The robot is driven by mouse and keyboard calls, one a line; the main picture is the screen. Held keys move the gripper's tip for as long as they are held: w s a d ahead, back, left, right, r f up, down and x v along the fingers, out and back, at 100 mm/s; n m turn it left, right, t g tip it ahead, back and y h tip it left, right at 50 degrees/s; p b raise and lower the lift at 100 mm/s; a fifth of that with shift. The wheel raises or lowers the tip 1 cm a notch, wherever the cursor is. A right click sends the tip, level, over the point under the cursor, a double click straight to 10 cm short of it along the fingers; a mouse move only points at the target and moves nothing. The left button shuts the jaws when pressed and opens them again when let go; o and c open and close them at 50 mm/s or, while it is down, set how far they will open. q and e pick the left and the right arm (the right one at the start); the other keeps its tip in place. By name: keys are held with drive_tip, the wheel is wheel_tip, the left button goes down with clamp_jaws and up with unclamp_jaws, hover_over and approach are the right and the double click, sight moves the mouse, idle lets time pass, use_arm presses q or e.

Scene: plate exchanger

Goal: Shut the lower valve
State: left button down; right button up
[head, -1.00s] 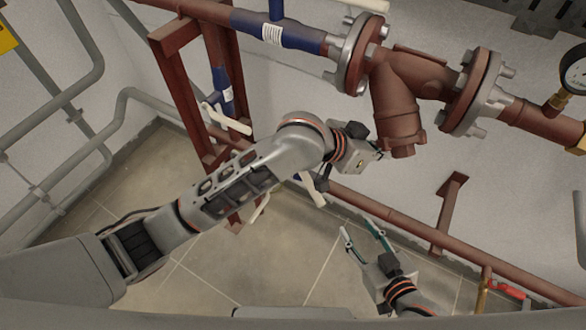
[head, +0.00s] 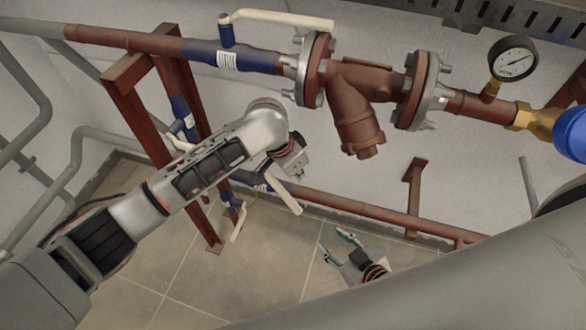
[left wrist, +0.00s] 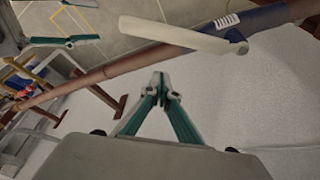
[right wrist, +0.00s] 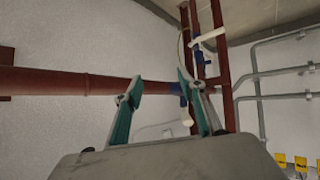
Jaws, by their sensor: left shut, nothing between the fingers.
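The lower valve (head: 262,184) is a blue section on the low red-brown pipe. Its white lever (head: 286,198) slants down and right, at an angle to the pipe. In the left wrist view the lever (left wrist: 180,34) lies across the pipe near the top, its pivot by the blue section (left wrist: 265,18). My left gripper (head: 298,164) is just above the lever in the head view, its fingertips hard to make out. In the left wrist view its fingertips (left wrist: 160,86) are together and empty, apart from the lever. My right gripper (head: 331,238) is open and empty, below and right of the lever.
An upper blue valve (head: 228,58) with a white lever sits on the top pipe, left of a flanged strainer (head: 355,112). A red-brown frame (head: 135,112) stands left. A pressure gauge (head: 513,58) is upper right. Floor tiles (head: 250,275) below are clear.

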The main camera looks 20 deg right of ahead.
sight(278, 187)
use_arm(q)
drive_tip(key=a+f, duration=0.1)
drive_tip(key=s+a+f, duration=0.1)
drive_tip(key=a, duration=0.1)
drive_tip(key=shift+f, duration=0.4)
idle(0.4)
